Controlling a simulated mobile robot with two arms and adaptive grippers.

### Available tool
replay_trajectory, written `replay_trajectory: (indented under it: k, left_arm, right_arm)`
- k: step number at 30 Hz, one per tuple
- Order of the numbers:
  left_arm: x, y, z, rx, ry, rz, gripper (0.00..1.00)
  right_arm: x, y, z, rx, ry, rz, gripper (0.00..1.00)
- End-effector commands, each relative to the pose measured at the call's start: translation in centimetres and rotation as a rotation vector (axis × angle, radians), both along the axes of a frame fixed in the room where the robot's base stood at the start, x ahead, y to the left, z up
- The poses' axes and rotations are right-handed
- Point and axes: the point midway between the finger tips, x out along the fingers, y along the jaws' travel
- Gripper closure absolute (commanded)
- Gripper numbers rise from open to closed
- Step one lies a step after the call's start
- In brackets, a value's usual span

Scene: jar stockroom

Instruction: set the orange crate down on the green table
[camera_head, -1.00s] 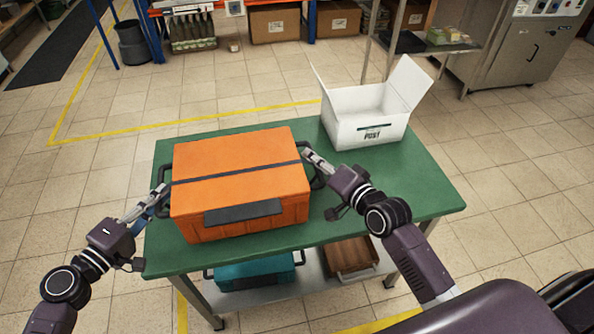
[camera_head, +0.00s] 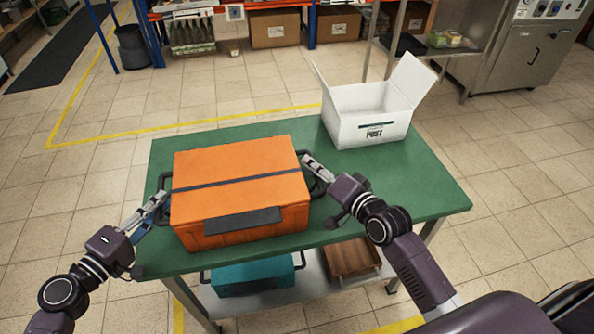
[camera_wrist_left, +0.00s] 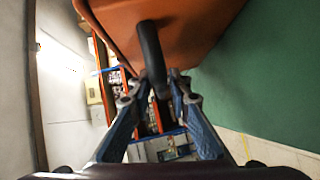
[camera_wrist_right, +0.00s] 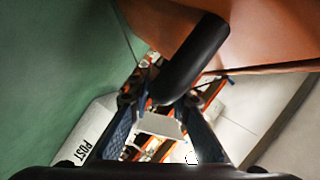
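The orange crate (camera_head: 240,180), closed and with a dark strap across its lid, is level over the left part of the green table (camera_head: 420,185). I cannot tell whether its underside touches the tabletop. My left gripper (camera_head: 162,197) is at the crate's left handle; in the left wrist view the dark handle (camera_wrist_left: 151,50) runs down between the fingers, which close in on it. My right gripper (camera_head: 309,162) is at the right handle, and in the right wrist view that handle (camera_wrist_right: 195,60) lies between its fingers.
An open white box (camera_head: 365,120) stands at the table's back right. A teal crate (camera_head: 250,275) and a brown wooden box (camera_head: 352,258) are on the lower shelf. The table's right part is bare. Shelving and a steel machine (camera_head: 520,55) stand behind.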

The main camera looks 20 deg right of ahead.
Motion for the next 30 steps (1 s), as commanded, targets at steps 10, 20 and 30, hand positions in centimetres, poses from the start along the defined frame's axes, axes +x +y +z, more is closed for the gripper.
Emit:
replay_trajectory:
  k: [10,20,30]
  left_arm:
    - [-0.1,-0.1,0.1,-0.001,0.001,-0.003,0.72]
    - [-3.1,2.5,0.4,-0.001,0.004,-0.002,0.72]
    - [-7.6,6.5,1.2,-0.001,0.002,-0.002,0.72]
  right_arm:
    - [0.0,0.1,0.0,0.001,0.001,0.002,0.72]
    - [0.0,0.1,0.0,0.001,0.001,0.003,0.72]
    - [0.0,0.1,0.0,0.001,0.001,0.003,0.72]
